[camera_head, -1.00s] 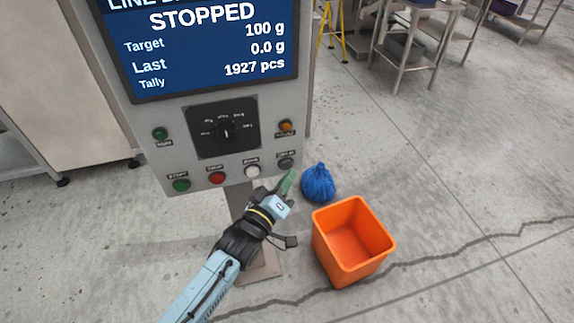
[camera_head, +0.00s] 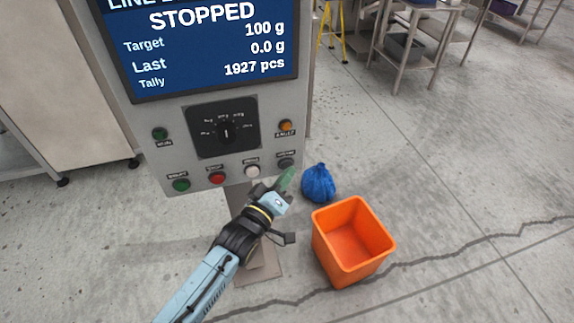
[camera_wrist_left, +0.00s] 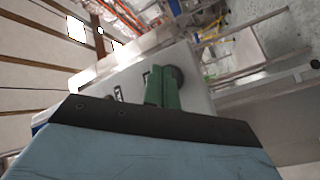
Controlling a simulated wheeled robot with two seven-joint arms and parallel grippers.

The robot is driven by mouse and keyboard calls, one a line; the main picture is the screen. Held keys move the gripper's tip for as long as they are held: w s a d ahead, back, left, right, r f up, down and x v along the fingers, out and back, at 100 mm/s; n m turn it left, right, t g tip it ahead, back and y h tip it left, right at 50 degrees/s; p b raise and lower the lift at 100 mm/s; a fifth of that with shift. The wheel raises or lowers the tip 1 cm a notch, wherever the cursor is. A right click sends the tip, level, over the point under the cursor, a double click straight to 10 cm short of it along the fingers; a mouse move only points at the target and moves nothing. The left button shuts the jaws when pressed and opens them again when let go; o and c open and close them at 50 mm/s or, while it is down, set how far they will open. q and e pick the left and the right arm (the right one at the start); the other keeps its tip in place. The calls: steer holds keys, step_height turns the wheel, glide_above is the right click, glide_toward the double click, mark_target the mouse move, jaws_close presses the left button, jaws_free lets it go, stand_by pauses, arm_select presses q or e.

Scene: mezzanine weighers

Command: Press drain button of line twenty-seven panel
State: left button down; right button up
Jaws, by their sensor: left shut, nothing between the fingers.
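The line panel (camera_head: 180,140) is a grey box on a post, with a blue screen (camera_head: 210,45) reading STOPPED. Its bottom row has a green button (camera_head: 181,185), a red button (camera_head: 217,178), a white button (camera_head: 252,171) and a dark grey button (camera_head: 286,164); their labels are too small to read surely. My left gripper (camera_head: 287,178) is shut and empty, its green fingertips just below the dark grey button. In the left wrist view the shut fingers (camera_wrist_left: 162,88) overlap the edge of a dark round button (camera_wrist_left: 177,76). Contact cannot be told. My right gripper is out of view.
A black rotary selector (camera_head: 226,133) sits mid-panel, with a green lamp or button (camera_head: 160,134) left and an amber one (camera_head: 286,126) right. An orange bin (camera_head: 352,243) and a blue bag (camera_head: 318,184) are on the floor at right. Metal tables stand behind.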

arm_select(q)
steer(key=shift+w+a, duration=0.15)
steer(key=shift+w, duration=0.2)
stand_by(0.3)
steer(key=shift+s, duration=0.1)
steer(key=shift+s+d+p, duration=0.25)
steer(key=shift+s+p, duration=0.15)
steer(key=shift+s, duration=0.3)
steer(key=s, duration=0.1)
steer(key=s+d+p, duration=0.1)
steer(key=s, duration=0.1)
steer(key=s+p, duration=0.1)
steer(key=shift+s+d, duration=0.3)
steer(key=shift+s, duration=0.1)
stand_by(0.7)
